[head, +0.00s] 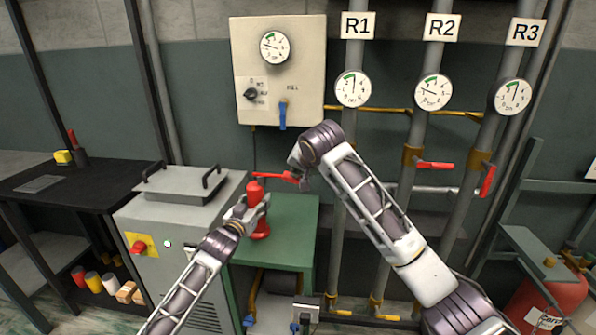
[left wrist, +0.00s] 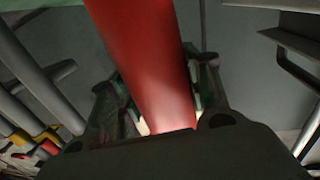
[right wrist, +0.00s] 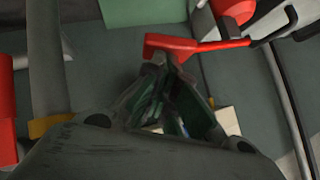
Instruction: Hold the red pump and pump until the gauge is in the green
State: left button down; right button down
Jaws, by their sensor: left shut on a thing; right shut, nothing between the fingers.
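The red pump (head: 260,230) stands upright at the green bench's left end. My left gripper (head: 254,209) is shut on its body; the red body fills the middle of the left wrist view (left wrist: 150,60). The red pump lever (head: 270,175) reaches right from the pump top, about level. My right gripper (head: 301,178) is shut and empty at the lever's outer end. In the right wrist view, the closed fingertips (right wrist: 170,72) are right by the lever end (right wrist: 172,45); I cannot tell if they touch. The panel gauge (head: 274,46) has a green arc; its needle is too small to read surely.
Gauges R1 (head: 352,88), R2 (head: 432,92) and R3 (head: 512,96) sit on pipes behind. A grey machine (head: 180,215) is left of the green bench (head: 290,225). Red valve handles (head: 435,165) stick out at right. A fire extinguisher (head: 545,300) stands lower right.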

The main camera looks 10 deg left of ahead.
dwell(0.4)
jog(key=shift+d+r, duration=0.15)
jog(key=shift+r, duration=0.35)
jog(key=w+a+r+v, duration=0.1)
jog(key=r+v, duration=0.1)
jog(key=v, duration=1)
jog(key=shift+w, duration=0.25)
jog(key=shift+r, duration=0.1)
dwell(0.9)
